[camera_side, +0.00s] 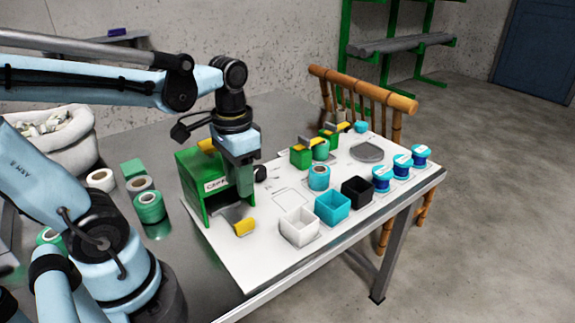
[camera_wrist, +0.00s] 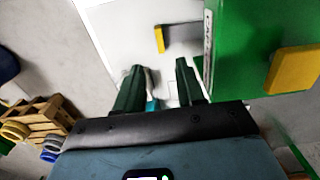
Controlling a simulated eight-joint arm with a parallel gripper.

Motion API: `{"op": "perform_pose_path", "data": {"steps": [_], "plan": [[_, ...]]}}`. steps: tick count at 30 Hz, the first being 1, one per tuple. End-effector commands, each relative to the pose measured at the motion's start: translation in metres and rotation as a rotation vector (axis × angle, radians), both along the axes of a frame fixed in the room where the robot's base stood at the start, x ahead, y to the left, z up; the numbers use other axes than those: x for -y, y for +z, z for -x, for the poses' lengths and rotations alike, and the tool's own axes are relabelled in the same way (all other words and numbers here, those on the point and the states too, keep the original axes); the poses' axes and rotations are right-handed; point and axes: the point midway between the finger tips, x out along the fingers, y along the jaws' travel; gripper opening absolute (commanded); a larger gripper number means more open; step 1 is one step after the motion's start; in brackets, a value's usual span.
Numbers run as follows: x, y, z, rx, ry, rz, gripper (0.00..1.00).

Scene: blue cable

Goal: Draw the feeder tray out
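The green feeder box (camera_side: 190,178) with a white label stands on the white board. Its grey tray (camera_side: 232,211) sticks out low at the front, with a yellow tab (camera_side: 245,227) at its outer end. In the wrist view the tray (camera_wrist: 184,34) and its yellow tab (camera_wrist: 160,40) show beyond the fingers, beside the green box (camera_wrist: 235,45). My gripper (camera_side: 246,192) hangs just in front of the box, above the tray. In the wrist view my gripper's fingers (camera_wrist: 158,78) are apart with nothing held between them. The tab is clear of the fingers.
A yellow block (camera_wrist: 293,70) sits on the box top. White (camera_side: 299,227), teal (camera_side: 332,206) and black (camera_side: 357,191) bins stand to the right, with blue spools (camera_side: 401,162) beyond. Green and white rolls (camera_side: 149,207) lie left of the box.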

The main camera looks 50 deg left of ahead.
Motion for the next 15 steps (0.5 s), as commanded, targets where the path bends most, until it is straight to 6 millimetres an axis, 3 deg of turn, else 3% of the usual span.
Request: {"op": "perform_pose_path", "data": {"steps": [15], "plan": [[0.000, -0.060, 0.000, 0.003, 0.000, -0.001, 0.38]]}}
